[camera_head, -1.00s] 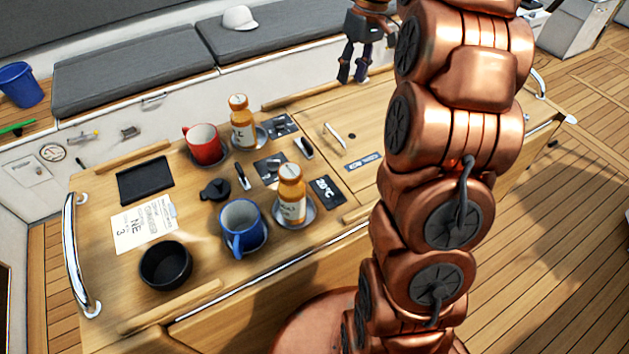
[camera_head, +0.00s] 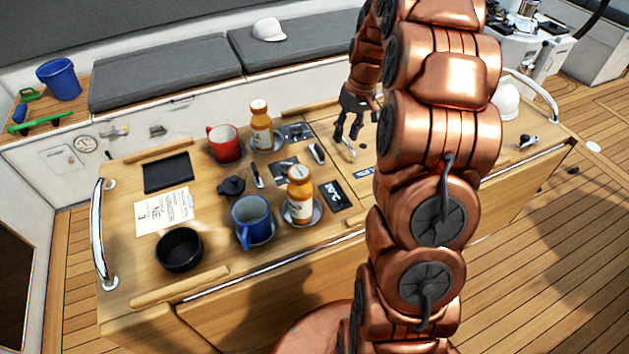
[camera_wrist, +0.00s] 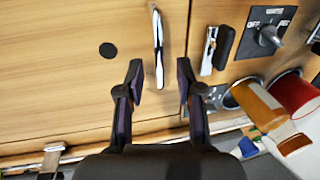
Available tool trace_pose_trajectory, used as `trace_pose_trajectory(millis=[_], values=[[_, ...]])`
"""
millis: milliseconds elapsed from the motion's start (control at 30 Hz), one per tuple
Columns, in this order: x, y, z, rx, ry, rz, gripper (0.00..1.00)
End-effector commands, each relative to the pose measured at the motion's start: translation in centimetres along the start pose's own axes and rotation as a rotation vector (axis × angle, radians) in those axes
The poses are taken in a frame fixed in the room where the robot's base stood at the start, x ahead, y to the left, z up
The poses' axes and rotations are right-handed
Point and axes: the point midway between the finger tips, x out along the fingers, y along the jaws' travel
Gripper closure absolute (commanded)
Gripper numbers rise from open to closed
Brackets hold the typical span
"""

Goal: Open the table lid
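The wooden table lid (camera_head: 366,187) lies closed, flush with the tabletop, right of the mugs and bottles. It fills the left of the wrist view (camera_wrist: 60,75). Its slim metal handle (camera_head: 349,150) stands on the lid. In the wrist view the handle (camera_wrist: 158,45) runs up the picture, its lower part showing between my fingertips. My gripper (camera_head: 347,134) is open and empty, pointing down over the lid by the handle. Its two dark fingers (camera_wrist: 159,72) are apart, one each side of the handle in the picture. I cannot tell the remaining height. My arm hides part of the lid.
Left of the lid stand a red mug (camera_head: 224,144), a blue mug (camera_head: 252,220), two orange bottles (camera_head: 262,127) (camera_head: 300,196) and a black bowl (camera_head: 179,250). A white rounded object (camera_head: 507,98) stands at the table's right end. A metal rail (camera_head: 97,235) edges the left end.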

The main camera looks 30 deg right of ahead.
Motion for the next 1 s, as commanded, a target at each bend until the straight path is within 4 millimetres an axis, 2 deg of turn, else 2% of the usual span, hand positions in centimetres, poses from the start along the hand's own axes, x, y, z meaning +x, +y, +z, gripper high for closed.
trace_pose_trajectory(millis=[67,600,1000], values=[[0.4,0.5,0.2,0.01,0.001,-0.001,0.64],[-4.9,0.6,0.0,0.009,0.008,0.003,0.64],[-7.6,0.2,0.2,0.007,0.003,0.002,0.64]])
